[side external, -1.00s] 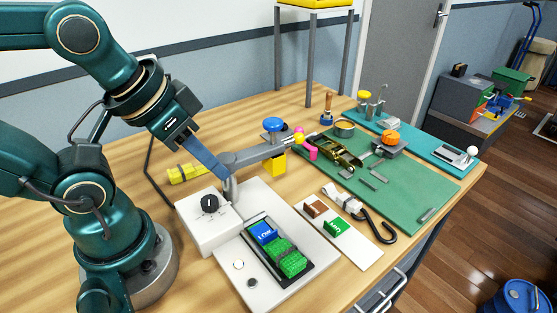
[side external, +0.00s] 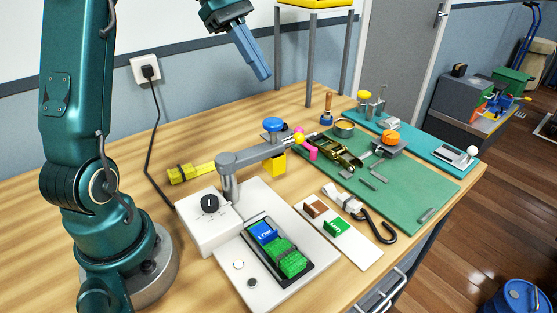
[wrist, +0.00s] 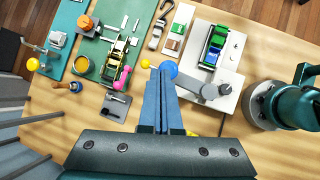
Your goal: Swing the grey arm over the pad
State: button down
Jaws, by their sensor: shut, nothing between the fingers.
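The grey arm (side external: 250,156) is pivoted on a short post on the white base plate (side external: 227,262). It points toward the back right, away from the dark-framed pad (side external: 302,277), which holds a blue block marked LOW and green blocks. A blue knob (side external: 273,124) tops its outer part, with a yellow block (side external: 279,165) below and a yellow ball at the tip. In the wrist view the grey arm (wrist: 190,85) is partly hidden behind my gripper (wrist: 160,72). My gripper (side external: 265,76) is shut and empty, raised well above the table and apart from the arm.
A white box with a black dial (side external: 209,203) stands beside the post. A yellow bar (side external: 190,172) lies behind it. A green mat (side external: 400,180) with a ratchet strap and pink knobs lies right of the arm's tip. A white strip (side external: 345,236) and black hook lie right of the pad.

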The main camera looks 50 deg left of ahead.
jog(key=a+f+n, duration=0.3)
jog(key=a+f, duration=0.2)
jog(key=a, duration=0.3)
jog(key=w+d+f, duration=0.4)
jog(key=d+f, duration=0.4)
jog(key=shift+w+d+f+t+h, duration=0.15)
jog(key=shift+w+d+t+h, duration=0.15)
jog(key=shift+w+t, duration=0.1)
jog(key=s+d+m+g, duration=0.2)
jog(key=d+m+g, duration=0.3)
jog(key=d+m, duration=0.4)
jog(key=s+d+m+g+y, duration=0.2)
jog(key=s+d+m+g, duration=0.3)
jog(key=s+d+m, duration=0.2)
jog(key=shift+s+m+y, duration=0.3)
jog(key=shift+s+m, duration=0.3)
jog(key=shift+s, duration=0.55)
jog(key=shift+d+g, duration=0.15)
jog(key=shift+g, duration=0.15)
